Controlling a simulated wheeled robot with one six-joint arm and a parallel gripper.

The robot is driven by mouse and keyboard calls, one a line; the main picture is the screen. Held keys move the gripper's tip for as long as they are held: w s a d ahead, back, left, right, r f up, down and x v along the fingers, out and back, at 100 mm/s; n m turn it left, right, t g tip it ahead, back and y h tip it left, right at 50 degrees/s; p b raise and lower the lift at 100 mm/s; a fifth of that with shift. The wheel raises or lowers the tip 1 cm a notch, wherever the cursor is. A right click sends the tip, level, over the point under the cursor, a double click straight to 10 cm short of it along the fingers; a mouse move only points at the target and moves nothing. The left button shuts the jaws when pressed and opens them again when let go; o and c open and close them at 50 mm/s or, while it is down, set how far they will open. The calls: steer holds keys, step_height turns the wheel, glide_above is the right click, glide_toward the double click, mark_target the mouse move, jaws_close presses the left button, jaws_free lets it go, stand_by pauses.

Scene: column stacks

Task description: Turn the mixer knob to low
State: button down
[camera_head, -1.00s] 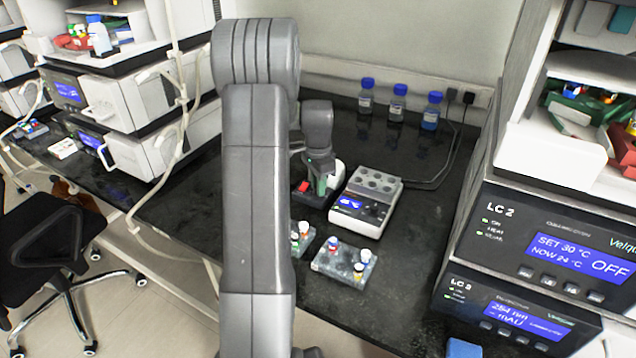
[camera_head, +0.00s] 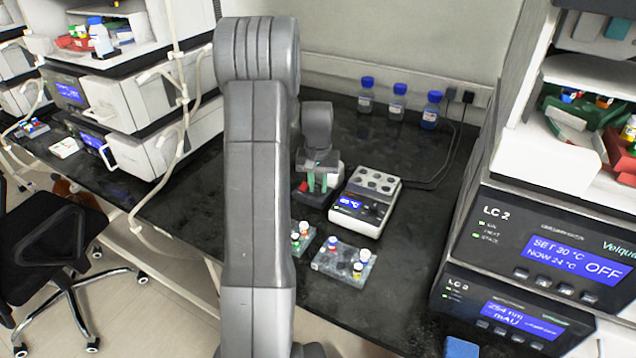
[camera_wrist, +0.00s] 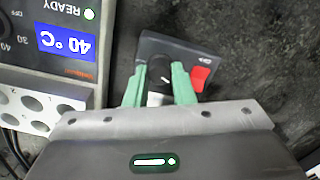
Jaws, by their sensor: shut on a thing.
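The mixer (camera_wrist: 150,47) is a small dark box with a black round knob (camera_wrist: 160,72) and a red switch (camera_wrist: 200,78) beside the knob. My gripper (camera_wrist: 159,82) has its two green fingers on either side of the knob and is shut on it. A pale mark shows on the knob's face; the scale around it is hidden or too small to read. In the head view my gripper (camera_head: 317,183) points down over the mixer (camera_head: 305,198), whose red switch shows at its left. My arm and fingers hide much of the mixer there.
A heating block (camera_head: 362,205) with a blue display stands just right of the mixer; its display reads 40 °C in the wrist view. Vial racks (camera_head: 343,262) stand in front. Several blue-capped bottles (camera_head: 398,103) stand at the back. Large LC units (camera_head: 545,260) are at the right.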

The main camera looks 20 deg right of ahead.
mark_target(318, 187)
steer(key=n, duration=0.4)
steer(key=shift+n, duration=0.3)
stand_by(0.3)
steer(key=c, duration=1.2)
jaws_free()
steer(key=shift+c, duration=0.2)
step_height(318, 187, up, 14)
steer(key=shift+p, duration=0.35)
steer(key=shift+f, duration=0.15)
